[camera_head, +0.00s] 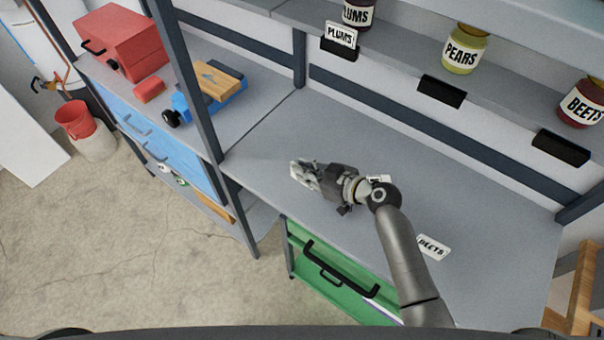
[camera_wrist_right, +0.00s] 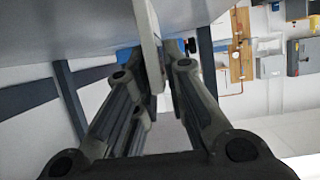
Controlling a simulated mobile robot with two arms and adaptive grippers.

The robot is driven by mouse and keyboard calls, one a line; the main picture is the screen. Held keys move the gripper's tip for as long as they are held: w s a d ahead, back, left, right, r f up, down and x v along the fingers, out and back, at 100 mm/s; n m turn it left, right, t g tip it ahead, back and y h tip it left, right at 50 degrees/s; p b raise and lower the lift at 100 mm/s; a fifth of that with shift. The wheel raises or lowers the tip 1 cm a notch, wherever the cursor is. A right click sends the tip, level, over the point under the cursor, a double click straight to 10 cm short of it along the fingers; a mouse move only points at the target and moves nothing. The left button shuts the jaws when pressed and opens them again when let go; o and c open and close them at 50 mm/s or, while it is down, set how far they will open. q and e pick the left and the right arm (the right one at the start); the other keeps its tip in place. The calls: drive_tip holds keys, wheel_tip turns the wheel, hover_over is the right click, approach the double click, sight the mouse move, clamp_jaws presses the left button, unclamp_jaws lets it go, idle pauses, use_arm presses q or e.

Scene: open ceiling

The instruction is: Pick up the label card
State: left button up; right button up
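My right gripper (camera_head: 298,170) is over the grey bench, pointing left in the head view. In the right wrist view a thin white label card (camera_wrist_right: 151,45) stands edge-on between the fingers (camera_wrist_right: 157,75), which look closed on it. Its printed face cannot be read. A BEETS card (camera_head: 433,247) lies on the bench right of my right forearm. A small white piece (camera_head: 379,178) shows behind my wrist, mostly hidden; I cannot tell what it is. A PLUMS card (camera_head: 341,34) sits in a black holder on the shelf. My left gripper is not in view.
Empty black holders (camera_head: 442,91) (camera_head: 561,147) sit on the shelf edge below the PEARS jar (camera_head: 464,49) and BEETS jar (camera_head: 581,103). A dark post (camera_head: 188,85) stands left of the gripper, with a blue toy truck (camera_head: 211,92) beyond. The bench (camera_head: 400,150) is mostly clear.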

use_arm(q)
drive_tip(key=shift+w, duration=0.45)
use_arm(e)
clamp_jaws()
drive_tip(key=shift+r, duration=0.1)
